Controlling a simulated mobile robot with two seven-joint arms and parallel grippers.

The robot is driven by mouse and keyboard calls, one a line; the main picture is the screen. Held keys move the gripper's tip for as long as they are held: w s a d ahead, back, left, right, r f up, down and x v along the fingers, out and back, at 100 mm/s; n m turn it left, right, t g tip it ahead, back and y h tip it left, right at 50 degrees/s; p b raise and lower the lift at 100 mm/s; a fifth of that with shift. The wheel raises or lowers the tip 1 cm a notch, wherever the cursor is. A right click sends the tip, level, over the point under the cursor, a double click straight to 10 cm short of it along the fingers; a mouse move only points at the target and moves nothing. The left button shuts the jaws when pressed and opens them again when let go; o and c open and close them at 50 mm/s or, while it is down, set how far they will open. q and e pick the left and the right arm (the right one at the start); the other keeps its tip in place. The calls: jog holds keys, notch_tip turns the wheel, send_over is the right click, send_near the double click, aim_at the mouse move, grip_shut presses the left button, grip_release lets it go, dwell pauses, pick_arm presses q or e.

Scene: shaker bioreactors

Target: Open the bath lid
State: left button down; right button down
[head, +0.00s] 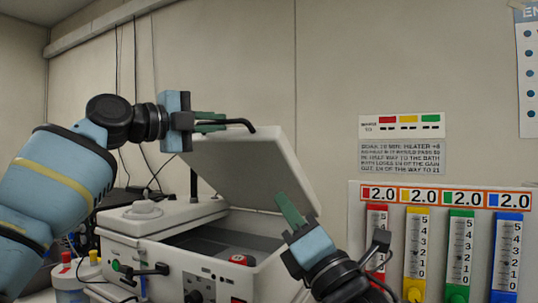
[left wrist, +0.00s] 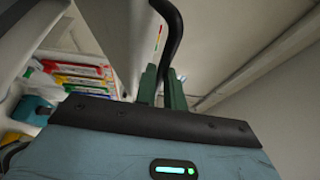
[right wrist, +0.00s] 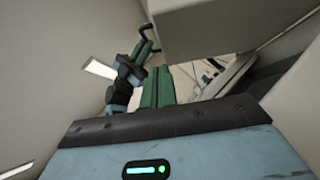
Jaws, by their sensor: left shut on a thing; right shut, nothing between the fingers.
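The bath (head: 130,224) is a white box with a dark interior, left of centre in the head view. Its grey-white lid (head: 240,168) is raised and steeply tilted above the opening. My left gripper (head: 218,122) is shut on the black lid handle (head: 243,122) at the lid's upper edge; the handle also shows in the left wrist view (left wrist: 174,30). My right gripper (head: 284,200) is shut and empty, its green fingers pointing up in front of the lid's lower right part. I cannot tell whether they touch it. The lid also shows in the right wrist view (right wrist: 205,25).
A red-topped item (head: 242,259) shows at the bath opening. Right of the bath stands a panel with red, yellow, green and blue scales (head: 462,250). Bottles (head: 75,278) stand at lower left. The wall is behind the lid.

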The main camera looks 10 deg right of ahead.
send_near(260, 141)
jog(key=w+a, duration=0.3)
pick_arm(q)
jog(key=shift+r, duration=0.2)
pick_arm(e)
jog(key=shift+w+d+r, duration=0.2)
jog(key=shift+w+r, duration=0.05)
jog(key=shift+r, duration=0.3)
jog(key=shift+w+d+r, duration=0.2)
jog(key=shift+w+r, duration=0.1)
jog(key=shift+r, duration=0.25)
jog(key=shift+w+d+r, duration=0.2)
jog(key=shift+w+r, duration=0.05)
jog(key=shift+r, duration=0.3)
pick_arm(q)
jog(key=shift+s, duration=0.1)
